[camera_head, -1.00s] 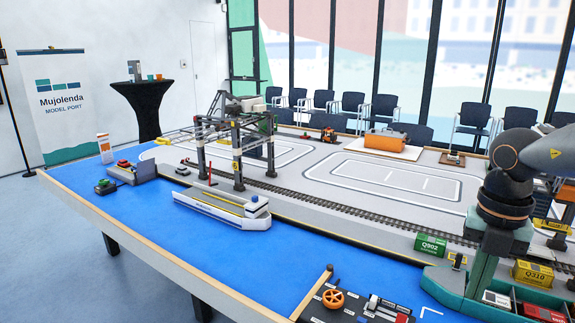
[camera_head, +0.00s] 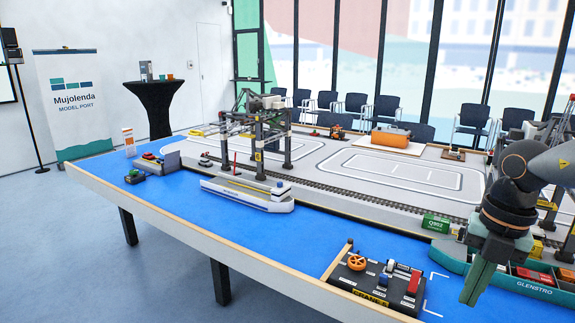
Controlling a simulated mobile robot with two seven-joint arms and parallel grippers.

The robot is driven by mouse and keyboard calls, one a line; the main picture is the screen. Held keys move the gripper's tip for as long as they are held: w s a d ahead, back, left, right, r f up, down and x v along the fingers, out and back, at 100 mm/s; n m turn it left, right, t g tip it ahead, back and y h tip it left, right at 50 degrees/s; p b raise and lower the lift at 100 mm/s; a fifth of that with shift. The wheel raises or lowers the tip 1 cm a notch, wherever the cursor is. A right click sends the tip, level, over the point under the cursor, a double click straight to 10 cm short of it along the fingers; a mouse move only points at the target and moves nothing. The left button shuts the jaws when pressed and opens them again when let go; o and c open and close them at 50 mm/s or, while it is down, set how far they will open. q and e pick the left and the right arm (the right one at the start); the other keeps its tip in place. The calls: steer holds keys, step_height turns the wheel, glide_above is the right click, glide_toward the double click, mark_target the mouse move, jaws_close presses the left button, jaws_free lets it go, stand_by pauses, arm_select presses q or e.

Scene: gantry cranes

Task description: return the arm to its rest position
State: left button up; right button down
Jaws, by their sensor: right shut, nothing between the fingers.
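My right arm comes in from the right edge. Its gripper (camera_head: 470,300) hangs down with its grey-green fingers together and nothing seen between them. In the picture it covers the left part of the green ship marked GLENSTRO (camera_head: 502,278); the gap between them is hard to judge. My left gripper is not in view.
A control panel (camera_head: 340,278) with an orange wheel stands left of the gripper at the table's front edge. A green container (camera_head: 435,223) lies behind on the quay. A white ship (camera_head: 240,197) and a gantry crane (camera_head: 258,140) stand further left. Blue surface (camera_head: 300,235) between is clear.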

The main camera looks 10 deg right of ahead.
steer(key=a+f+m+t+y+b, duration=0.25)
steer(key=f+m+t, duration=0.4)
steer(key=f, duration=0.75)
steer(key=a+f+m+t+y+b, duration=0.1)
steer(key=f+m+t+y+b, duration=0.4)
steer(key=f, duration=0.9)
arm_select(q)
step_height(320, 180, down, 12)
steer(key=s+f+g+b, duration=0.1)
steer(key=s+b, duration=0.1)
arm_select(e)
steer(key=s+a+f+m+g+h, duration=0.1)
steer(key=s+a+f+m+h, duration=0.2)
steer(key=s+a+f+m, duration=0.35)
steer(key=s+a+f+m+g+h, duration=0.1)
steer(key=s+a+f+m+h, duration=0.25)
steer(key=a+f+m, duration=0.6)
arm_select(q)
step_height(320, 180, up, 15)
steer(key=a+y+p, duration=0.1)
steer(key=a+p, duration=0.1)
steer(key=p, duration=1.7)
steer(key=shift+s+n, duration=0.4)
arm_select(e)
steer(key=s+d+r+n, duration=0.1)
steer(key=d+r, duration=0.2)
steer(key=r, duration=0.9)
steer(key=shift+s+r+n, duration=0.35)
steer(key=shift+s+r, duration=0.05)
